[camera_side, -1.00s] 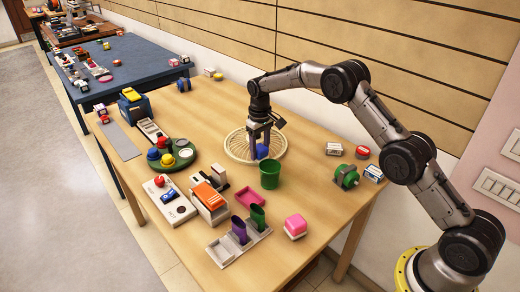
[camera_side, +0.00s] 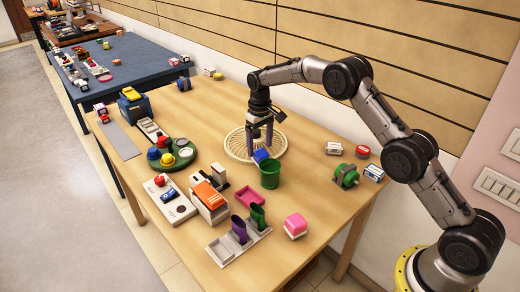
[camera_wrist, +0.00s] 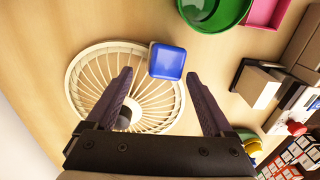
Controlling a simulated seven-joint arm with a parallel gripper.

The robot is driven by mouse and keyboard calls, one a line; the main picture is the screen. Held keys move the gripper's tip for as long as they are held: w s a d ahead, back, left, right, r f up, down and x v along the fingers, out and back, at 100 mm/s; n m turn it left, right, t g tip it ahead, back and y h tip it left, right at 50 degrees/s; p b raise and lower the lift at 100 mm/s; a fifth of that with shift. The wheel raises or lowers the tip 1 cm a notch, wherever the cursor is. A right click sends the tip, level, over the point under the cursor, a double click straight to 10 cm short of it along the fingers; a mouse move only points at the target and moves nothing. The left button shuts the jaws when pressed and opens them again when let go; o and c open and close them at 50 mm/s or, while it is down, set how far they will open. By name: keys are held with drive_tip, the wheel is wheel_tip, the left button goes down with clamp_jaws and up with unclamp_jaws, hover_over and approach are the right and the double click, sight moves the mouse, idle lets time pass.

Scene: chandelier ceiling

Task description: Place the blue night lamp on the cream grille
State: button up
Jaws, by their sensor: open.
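The blue night lamp (camera_side: 261,155) has a blue top and a pale side. It sits at the front rim of the round cream grille (camera_side: 230,146), close to the green cup. In the wrist view the lamp (camera_wrist: 167,62) overlaps the edge of the grille (camera_wrist: 90,68); whether it rests fully on the grille or partly off it I cannot tell. My gripper (camera_side: 260,143) is over the grille, pointing down. In the wrist view my gripper (camera_wrist: 160,78) is open, with its fingers spread and nothing held between them. The lamp shows just beyond the fingertips.
The green cup (camera_side: 270,175) stands just in front of the grille. A pink tray (camera_side: 249,196), a green plate (camera_side: 186,160) with coloured pieces, and an orange-topped block (camera_side: 210,195) lie to the left. A green cylinder (camera_side: 346,175) is to the right. Wood is bare behind the grille.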

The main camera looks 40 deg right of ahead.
sight(260, 149)
wheel_tip(260, 149, up, 10)
drive_tip(key=shift+r, duration=0.2)
drive_tip(key=s+a+r+t, duration=0.2)
drive_tip(key=s+r+t, duration=0.1)
drive_tip(key=s+r, duration=1.4)
drive_tip(key=s+f+t, duration=0.1)
drive_tip(key=s+f, duration=0.2)
drive_tip(key=s, duration=1)
drive_tip(key=s+a+f+t, duration=0.1)
drive_tip(key=s+f, duration=0.2)
drive_tip(key=s, duration=1)
drive_tip(key=shift+a+f+t, duration=0.25)
drive_tip(key=shift+f+t, duration=0.05)
drive_tip(key=shift+f, duration=0.05)
drive_tip(key=c, duration=0.3)
drive_tip(key=shift+c, duration=0.2)
